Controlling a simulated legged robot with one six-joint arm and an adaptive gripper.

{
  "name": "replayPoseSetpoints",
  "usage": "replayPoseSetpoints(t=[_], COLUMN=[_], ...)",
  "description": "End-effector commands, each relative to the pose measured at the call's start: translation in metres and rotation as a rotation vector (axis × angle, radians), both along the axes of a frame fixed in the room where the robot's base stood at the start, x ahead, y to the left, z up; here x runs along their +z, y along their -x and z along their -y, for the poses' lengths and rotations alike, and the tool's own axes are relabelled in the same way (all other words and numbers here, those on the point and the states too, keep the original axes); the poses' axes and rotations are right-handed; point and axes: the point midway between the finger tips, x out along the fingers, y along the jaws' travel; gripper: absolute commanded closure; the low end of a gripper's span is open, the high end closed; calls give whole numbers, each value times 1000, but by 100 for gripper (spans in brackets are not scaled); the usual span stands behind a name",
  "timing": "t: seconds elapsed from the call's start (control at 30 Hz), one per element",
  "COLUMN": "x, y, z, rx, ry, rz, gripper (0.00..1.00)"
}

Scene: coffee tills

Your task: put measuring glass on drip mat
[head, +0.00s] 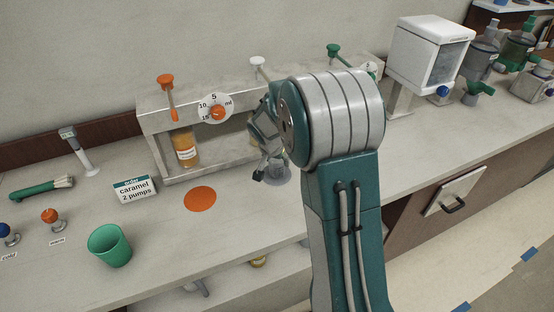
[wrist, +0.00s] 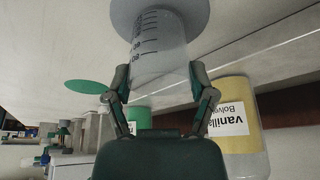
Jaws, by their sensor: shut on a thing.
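The measuring glass (wrist: 158,48) is clear with dark graduation marks and sits between my gripper's fingers (wrist: 160,90) in the wrist view. My gripper is shut on it. The glass's base overlaps a grey round mat (wrist: 197,16); I cannot tell whether it touches or hangs just above. In the head view my gripper (head: 266,172) is low over the same grey mat (head: 284,181), in front of the dispenser's middle, and the glass is mostly hidden by the fingers. An orange round mat (head: 200,199) lies to the left. A green round mat (wrist: 90,86) shows in the wrist view.
The syrup dispenser (head: 150,122) stands behind, with a caramel bottle (head: 186,148); a vanilla bottle (wrist: 238,130) is close beside the gripper. A caramel order card (head: 135,190) and green cup (head: 110,246) stand left. The counter between orange mat and cup is clear.

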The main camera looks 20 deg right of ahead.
Motion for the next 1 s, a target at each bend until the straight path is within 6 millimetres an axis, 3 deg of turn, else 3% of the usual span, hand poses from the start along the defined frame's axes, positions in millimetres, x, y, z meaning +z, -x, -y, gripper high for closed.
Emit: replayPoseSetpoints(t=[0.03,0.07,0.1,0.57,0.67,1.0], x=[-1,-1,-1,2,12,77], y=[0,0,0,0,2,21], z=[0,0,0,0,-4,-23], rx=[1,1,1,0,2,2], ry=[0,0,0,-1,0,0], rz=[-1,-1,-1,1,2,5], gripper=[20,6,0,0,0,0])
